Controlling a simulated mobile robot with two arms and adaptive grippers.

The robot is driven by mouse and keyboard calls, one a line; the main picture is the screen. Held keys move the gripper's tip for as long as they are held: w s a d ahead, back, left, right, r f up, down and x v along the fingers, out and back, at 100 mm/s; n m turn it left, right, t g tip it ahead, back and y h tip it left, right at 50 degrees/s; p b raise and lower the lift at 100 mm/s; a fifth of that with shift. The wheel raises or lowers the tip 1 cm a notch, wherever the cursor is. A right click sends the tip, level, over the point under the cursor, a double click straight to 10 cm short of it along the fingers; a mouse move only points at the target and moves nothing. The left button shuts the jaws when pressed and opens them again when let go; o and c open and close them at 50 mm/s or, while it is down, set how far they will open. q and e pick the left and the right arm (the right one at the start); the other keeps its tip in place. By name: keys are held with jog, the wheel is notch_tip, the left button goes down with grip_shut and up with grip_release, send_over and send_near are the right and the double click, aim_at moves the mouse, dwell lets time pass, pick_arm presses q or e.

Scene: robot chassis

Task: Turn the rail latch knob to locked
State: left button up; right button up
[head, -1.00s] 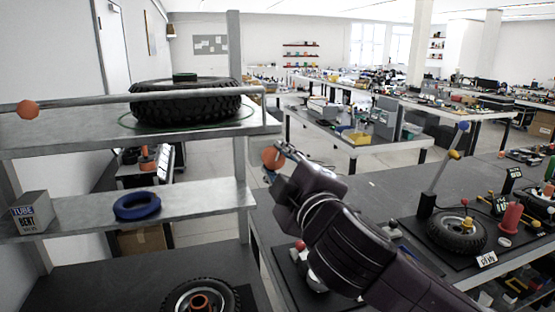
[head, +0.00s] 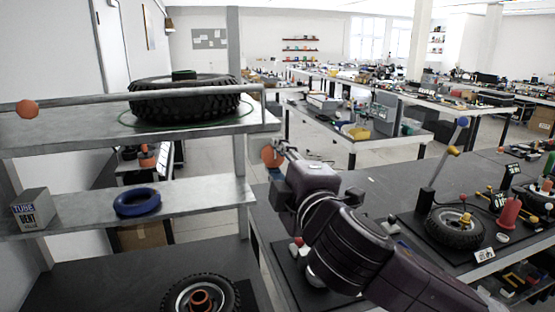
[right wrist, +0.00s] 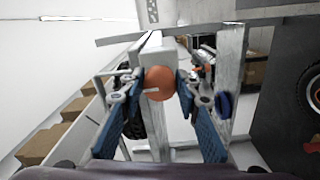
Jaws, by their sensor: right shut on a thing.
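An orange round knob (head: 271,155) sits at the right end of the upper shelf's rail (head: 150,95). It also shows in the right wrist view (right wrist: 159,83), with a small pale pointer to its left. My right gripper (head: 280,157) is at this knob. In the right wrist view its blue-padded fingers (right wrist: 160,92) stand either side of the knob and are shut on it. A second orange knob (head: 28,109) is at the rail's left end. The lock markings cannot be read. My left gripper is not in view.
A big tyre (head: 185,97) lies on the upper shelf. A blue ring (head: 137,202) and a grey box (head: 36,210) are on the lower shelf. A wheel (head: 200,297) lies below. A dark bench (head: 375,185) with a wheel fixture (head: 455,226) is at right.

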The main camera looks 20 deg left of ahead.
jog(key=o, duration=1.1)
jog(key=shift+o, duration=0.2)
jog(key=v, duration=1.2)
